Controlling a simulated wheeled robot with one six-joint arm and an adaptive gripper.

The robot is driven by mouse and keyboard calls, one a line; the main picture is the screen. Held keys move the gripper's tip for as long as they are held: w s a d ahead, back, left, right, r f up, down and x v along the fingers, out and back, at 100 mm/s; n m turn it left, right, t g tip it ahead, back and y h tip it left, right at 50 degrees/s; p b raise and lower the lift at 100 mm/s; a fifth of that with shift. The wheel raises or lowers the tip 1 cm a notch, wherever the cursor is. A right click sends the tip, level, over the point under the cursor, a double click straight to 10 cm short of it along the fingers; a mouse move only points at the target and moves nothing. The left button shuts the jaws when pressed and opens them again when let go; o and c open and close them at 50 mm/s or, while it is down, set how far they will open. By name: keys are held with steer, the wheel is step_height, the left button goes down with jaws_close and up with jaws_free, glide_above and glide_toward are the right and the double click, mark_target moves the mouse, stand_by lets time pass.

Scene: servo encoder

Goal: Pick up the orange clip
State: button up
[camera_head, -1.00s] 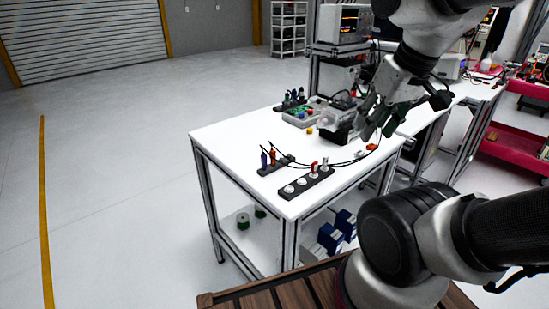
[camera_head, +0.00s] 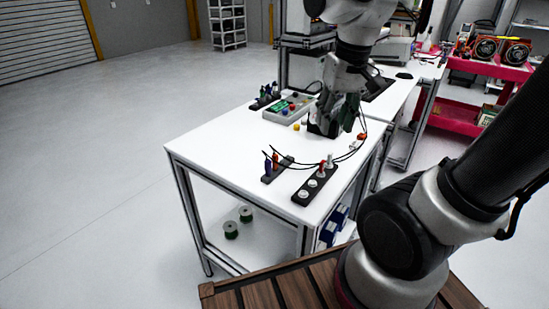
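A small orange piece (camera_head: 362,136), which looks like the orange clip, lies on the white table (camera_head: 215,140) near its right edge. A dark cable runs beside it. My gripper (camera_head: 340,122) points down over the table, just left of the orange piece and in front of a dark device. Its fingers look spread, with nothing visible held between them. The fingertips overlap the dark device in the view, so their height above the table is hard to judge.
A grey tray of small coloured parts (camera_head: 288,109) and a yellow piece (camera_head: 297,127) lie further back. The table's left side is clear.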

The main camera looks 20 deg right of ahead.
steer(key=w+a+f+m+g, duration=0.2)
steer(key=w+a+f+m, duration=0.25)
steer(key=w+a, duration=0.2)
steer(key=m, duration=0.5)
glide_above(275, 154)
steer(key=f, duration=0.3)
steer(key=shift+s+d+f, duration=0.15)
steer(key=shift+s+f, duration=0.05)
steer(key=shift+f, duration=0.15)
steer(key=f, duration=0.7)
steer(key=shift+w+f, duration=0.2)
steer(key=shift+f, duration=0.15)
jaws_close()
